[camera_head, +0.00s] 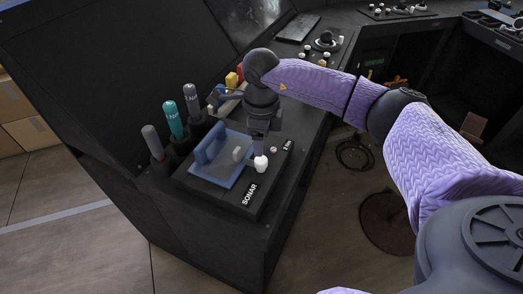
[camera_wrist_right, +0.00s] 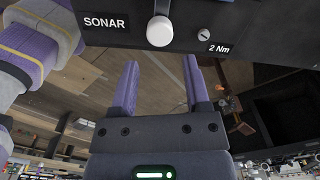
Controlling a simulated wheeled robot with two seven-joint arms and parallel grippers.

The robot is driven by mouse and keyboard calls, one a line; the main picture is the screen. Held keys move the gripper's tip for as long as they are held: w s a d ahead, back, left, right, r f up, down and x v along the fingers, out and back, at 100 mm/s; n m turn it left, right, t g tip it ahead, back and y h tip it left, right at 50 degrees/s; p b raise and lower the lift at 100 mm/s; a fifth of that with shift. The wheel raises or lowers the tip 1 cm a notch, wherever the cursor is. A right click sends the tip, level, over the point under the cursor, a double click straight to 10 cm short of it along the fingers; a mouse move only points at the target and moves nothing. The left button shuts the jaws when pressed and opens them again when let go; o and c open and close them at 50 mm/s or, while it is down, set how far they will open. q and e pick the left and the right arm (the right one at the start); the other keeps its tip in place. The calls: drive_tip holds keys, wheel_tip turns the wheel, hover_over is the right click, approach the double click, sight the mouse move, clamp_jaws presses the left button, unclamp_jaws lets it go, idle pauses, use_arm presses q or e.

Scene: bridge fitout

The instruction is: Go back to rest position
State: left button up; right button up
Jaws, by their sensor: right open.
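My right gripper (camera_head: 259,146) hangs down over the black SONAR panel (camera_head: 238,204), close to its white knob (camera_head: 261,164). In the right wrist view the two purple fingers (camera_wrist_right: 161,88) are apart with nothing between them. There the white knob (camera_wrist_right: 160,31) sits beyond the fingertips, on the panel edge marked SONAR and 2 Nm. I cannot tell from the head view whether a finger touches the knob. My right arm, in a purple sleeve, reaches in from the right. My left gripper is not in view.
A blue guard or tray (camera_head: 213,183) sits on the panel beside the gripper. Several screwdriver-like tools, one with a teal handle (camera_head: 174,120), stand in holders to the left. Coloured items (camera_head: 232,80) lie behind. Open floor (camera_head: 322,232) is right of the console.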

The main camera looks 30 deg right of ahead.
wheel_tip(320, 180, up, 3)
drive_tip(key=shift+f, duration=0.2)
drive_tip(key=shift+f, duration=0.1)
